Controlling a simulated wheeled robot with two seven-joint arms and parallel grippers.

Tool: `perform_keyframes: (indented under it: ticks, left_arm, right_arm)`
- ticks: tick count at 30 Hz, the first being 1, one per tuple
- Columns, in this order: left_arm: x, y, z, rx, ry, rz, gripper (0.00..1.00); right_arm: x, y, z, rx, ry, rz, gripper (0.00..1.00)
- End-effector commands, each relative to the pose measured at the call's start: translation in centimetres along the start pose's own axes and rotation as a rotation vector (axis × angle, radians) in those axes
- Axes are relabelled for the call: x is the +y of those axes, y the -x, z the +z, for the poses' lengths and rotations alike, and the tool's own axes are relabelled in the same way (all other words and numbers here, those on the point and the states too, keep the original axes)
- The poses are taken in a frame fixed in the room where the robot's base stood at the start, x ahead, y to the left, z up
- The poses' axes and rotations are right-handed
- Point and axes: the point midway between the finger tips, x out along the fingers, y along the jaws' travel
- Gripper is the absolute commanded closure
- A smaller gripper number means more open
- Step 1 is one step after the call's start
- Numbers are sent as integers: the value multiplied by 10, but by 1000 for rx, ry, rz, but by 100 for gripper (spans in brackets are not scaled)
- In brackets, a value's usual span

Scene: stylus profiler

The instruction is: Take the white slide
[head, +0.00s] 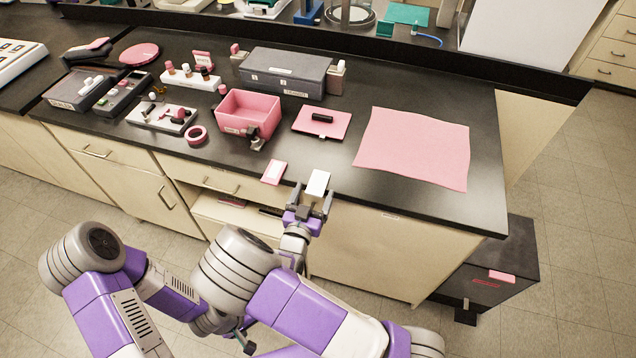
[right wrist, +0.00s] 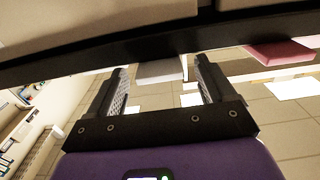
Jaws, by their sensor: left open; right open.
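The white slide (head: 318,183) is a small white block at the front edge of the black bench, and appears to stick out past it. My right gripper (head: 311,203) is open just in front of the bench edge, its fingers to either side of the slide's near end. In the right wrist view the slide (right wrist: 161,70) shows beyond and between the open fingertips (right wrist: 160,80). I cannot tell whether any finger touches it. My left gripper (head: 246,342) hangs low in front of the cabinets, small and partly hidden by my arm, away from the bench top.
A pink card (head: 273,172) lies left of the slide at the edge; a pink piece (right wrist: 280,52) shows in the wrist view. A pink box (head: 248,112), pink pad (head: 322,122) and pink sheet (head: 415,147) lie behind. The dark bench edge (right wrist: 130,45) is close above the fingers.

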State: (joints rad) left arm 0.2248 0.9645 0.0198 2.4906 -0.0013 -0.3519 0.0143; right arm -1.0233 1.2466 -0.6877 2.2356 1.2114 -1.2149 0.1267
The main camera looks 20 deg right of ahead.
Motion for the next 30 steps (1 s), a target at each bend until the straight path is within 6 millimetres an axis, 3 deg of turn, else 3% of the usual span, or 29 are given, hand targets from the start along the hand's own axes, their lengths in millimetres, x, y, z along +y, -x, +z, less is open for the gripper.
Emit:
perform_keyframes:
  ticks: [1,13,22,30]
  left_arm:
    - [0,0,0,0,0,0,1]
    - [0,0,0,0,0,0,1]
    - [1,3,0,0,0,0,1]
    - [7,18,1,0,0,0,1]
  right_arm:
    - [0,0,0,0,0,0,17]
    - [0,0,0,0,0,0,76]
    - [0,0,-8,0,-1,0,76]
    - [0,1,-62,0,-5,-1,76]
